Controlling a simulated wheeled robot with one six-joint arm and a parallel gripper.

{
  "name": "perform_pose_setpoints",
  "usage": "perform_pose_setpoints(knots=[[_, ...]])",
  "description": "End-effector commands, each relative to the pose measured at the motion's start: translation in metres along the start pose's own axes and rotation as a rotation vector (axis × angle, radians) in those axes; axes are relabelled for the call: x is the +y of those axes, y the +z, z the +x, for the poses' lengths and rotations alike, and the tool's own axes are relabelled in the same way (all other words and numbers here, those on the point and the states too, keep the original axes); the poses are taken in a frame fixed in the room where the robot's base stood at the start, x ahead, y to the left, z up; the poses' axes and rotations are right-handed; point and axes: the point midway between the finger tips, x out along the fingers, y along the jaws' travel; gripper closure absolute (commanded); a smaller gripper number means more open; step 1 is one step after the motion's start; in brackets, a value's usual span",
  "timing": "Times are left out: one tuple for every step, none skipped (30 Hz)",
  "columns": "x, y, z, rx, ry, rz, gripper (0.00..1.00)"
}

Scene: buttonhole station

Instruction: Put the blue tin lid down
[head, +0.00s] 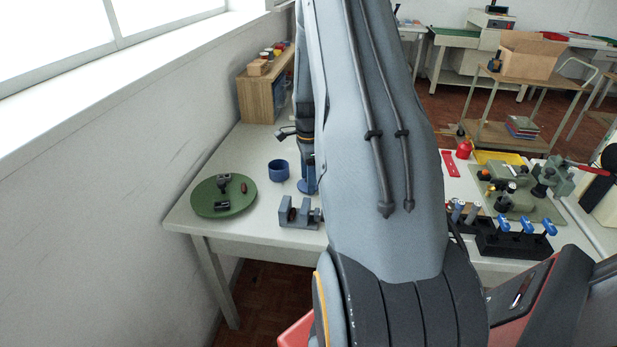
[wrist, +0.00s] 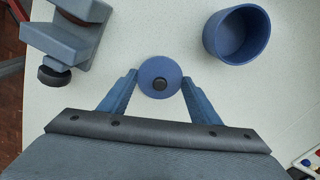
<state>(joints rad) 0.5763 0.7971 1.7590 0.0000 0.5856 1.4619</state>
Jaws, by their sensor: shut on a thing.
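My gripper (wrist: 160,80) is shut on the blue tin lid (wrist: 150,70), a round disc with a dark knob in its middle, one finger on each side. The open blue tin (wrist: 238,35) stands on the pale table up and to the right of the lid in the wrist view, apart from it. In the head view the tin (head: 278,171) stands left of my gripper, which is partly hidden by my arm. The lid appears close over bare table; whether it touches cannot be told.
A grey slotted block (wrist: 70,40) with a dark knob lies left of the lid; it also shows in the head view (head: 298,213). A green round tray (head: 212,208) with small parts is at the table's left end. A wooden shelf box (head: 262,95) stands behind.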

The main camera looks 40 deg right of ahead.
Motion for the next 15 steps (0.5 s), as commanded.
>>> perform_pose_setpoints(knots=[[0.0001, 0.0001, 0.0018, 0.0, 0.0, 0.0, 0.64], [0.0, 0.0001, 0.0026, 0.0, 0.0, 0.0, 0.64], [-0.0001, 0.0001, 0.0031, 0.0, 0.0, 0.0, 0.64], [-0.0002, 0.0001, 0.0031, 0.0, 0.0, 0.0, 0.64], [-0.0002, 0.0001, 0.0031, 0.0, -0.001, 0.0, 0.64], [-0.0001, 0.0001, 0.0031, 0.0, 0.0, 0.0, 0.64], [-0.0002, 0.0001, 0.0031, 0.0, 0.0, 0.0, 0.64], [-0.0001, 0.0001, 0.0031, 0.0, 0.0, 0.0, 0.64], [-0.0001, 0.0001, 0.0034, 0.0, 0.0, 0.0, 0.64], [-0.0001, 0.0002, 0.0041, 0.0, 0.0, 0.0, 0.64], [-0.0001, 0.0002, 0.005, 0.0, 0.0, 0.0, 0.64], [-0.0001, 0.0002, 0.0064, 0.0, 0.0, 0.0, 0.64], [0.0, 0.0002, 0.0066, 0.0, 0.0, 0.0, 0.41], [0.0, 0.0001, 0.0061, 0.0, 0.0, 0.0, 0.36], [0.0, 0.0001, 0.006, 0.0, 0.0, 0.0, 0.3]])
